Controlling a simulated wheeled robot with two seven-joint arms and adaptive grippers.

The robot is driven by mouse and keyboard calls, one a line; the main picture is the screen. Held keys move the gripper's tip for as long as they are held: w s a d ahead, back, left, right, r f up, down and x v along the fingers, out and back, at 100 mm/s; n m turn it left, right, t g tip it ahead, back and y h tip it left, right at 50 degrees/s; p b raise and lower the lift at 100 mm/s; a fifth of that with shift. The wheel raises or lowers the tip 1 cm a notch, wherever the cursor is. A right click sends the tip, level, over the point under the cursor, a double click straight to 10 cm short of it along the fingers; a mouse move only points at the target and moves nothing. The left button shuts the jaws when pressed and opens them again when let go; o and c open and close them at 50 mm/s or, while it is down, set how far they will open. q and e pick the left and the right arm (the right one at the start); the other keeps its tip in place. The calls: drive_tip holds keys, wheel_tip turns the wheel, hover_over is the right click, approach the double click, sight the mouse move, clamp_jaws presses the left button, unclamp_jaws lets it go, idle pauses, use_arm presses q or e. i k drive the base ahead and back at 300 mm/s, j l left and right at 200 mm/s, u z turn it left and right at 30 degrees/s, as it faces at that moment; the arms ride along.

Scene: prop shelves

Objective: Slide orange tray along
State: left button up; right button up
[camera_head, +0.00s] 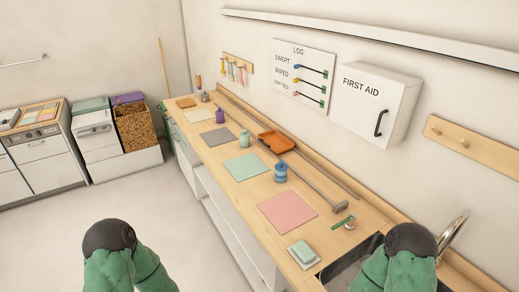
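The orange tray (278,143) is a shallow, raised-rim piece at the back of the long wooden counter (237,192), close to the wall-side ledge. It looks slightly angled; whether it lies flat or leans on the ledge is hard to tell. A blue bottle (281,173) stands in front of it, apart from it. Green parts of my two arms with dark rounded ends show at the bottom left and bottom right, well away from the tray. No fingers of either gripper show.
Pink (287,210) and green (245,166) mats lie on the counter. A long-handled tool (318,187) lies behind the blue bottle. A green bottle (244,139) stands left of the tray. A sink (349,264) and faucet (454,232) are at right. Open floor (160,205) lies left.

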sight(274, 139)
drive_tip(key=i+j, duration=0.4)
drive_tip(key=j, duration=0.15)
drive_tip(key=i+j, duration=0.85)
drive_tip(key=j, duration=0.2)
drive_tip(key=i+j+z, duration=0.15)
drive_tip(key=z, duration=0.25)
drive_tip(key=i+j+z, duration=0.1)
drive_tip(key=j+z, duration=0.35)
drive_tip(key=z, duration=0.3)
drive_tip(key=i+j+z, duration=0.1)
drive_tip(key=j+z, duration=0.25)
